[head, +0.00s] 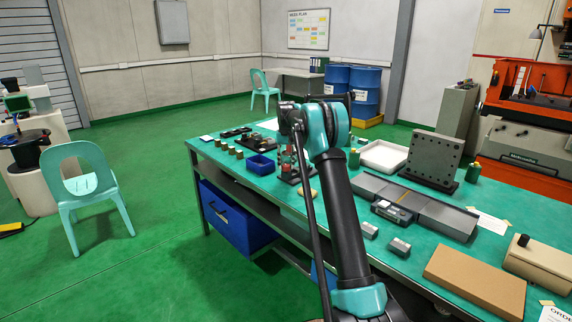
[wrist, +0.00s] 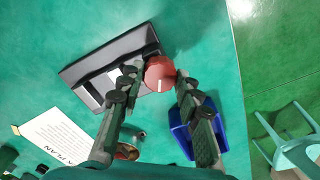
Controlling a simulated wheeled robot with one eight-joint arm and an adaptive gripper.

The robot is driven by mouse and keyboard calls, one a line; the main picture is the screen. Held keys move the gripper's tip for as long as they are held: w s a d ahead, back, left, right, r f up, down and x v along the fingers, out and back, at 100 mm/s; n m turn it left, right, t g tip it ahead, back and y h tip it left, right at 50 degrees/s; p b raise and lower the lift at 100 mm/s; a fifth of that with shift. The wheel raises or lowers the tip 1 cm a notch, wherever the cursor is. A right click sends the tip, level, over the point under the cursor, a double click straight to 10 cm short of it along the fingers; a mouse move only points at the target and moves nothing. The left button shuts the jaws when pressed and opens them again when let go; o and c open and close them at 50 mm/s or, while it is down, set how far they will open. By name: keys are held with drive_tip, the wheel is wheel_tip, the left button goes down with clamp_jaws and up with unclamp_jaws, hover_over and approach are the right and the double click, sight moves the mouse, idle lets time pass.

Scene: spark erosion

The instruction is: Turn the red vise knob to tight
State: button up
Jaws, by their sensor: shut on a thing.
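The red vise knob (wrist: 160,72) shows in the wrist view, seen from above, with a short pale mark on its face. It sits at the end of a dark grey vise (wrist: 104,68) on the teal bench top. My gripper (wrist: 161,74) has one finger on each side of the knob and is shut on it. In the head view my arm reaches over the bench, and the knob cannot be made out clearly there.
A blue bin (wrist: 196,130) lies close beside my gripper; it also shows in the head view (head: 261,166). A printed sheet (wrist: 58,138) lies on the bench. A white tray (head: 384,156) and an upright drilled plate (head: 433,157) stand farther right.

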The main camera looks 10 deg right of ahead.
sight(286, 165)
drive_tip(key=m, duration=0.5)
drive_tip(key=shift+m, duration=0.4)
idle(0.4)
drive_tip(key=o, duration=1.2)
drive_tip(key=shift+c, duration=0.2)
drive_tip(key=shift+r, duration=0.1)
wheel_tip(286, 165, up, 12)
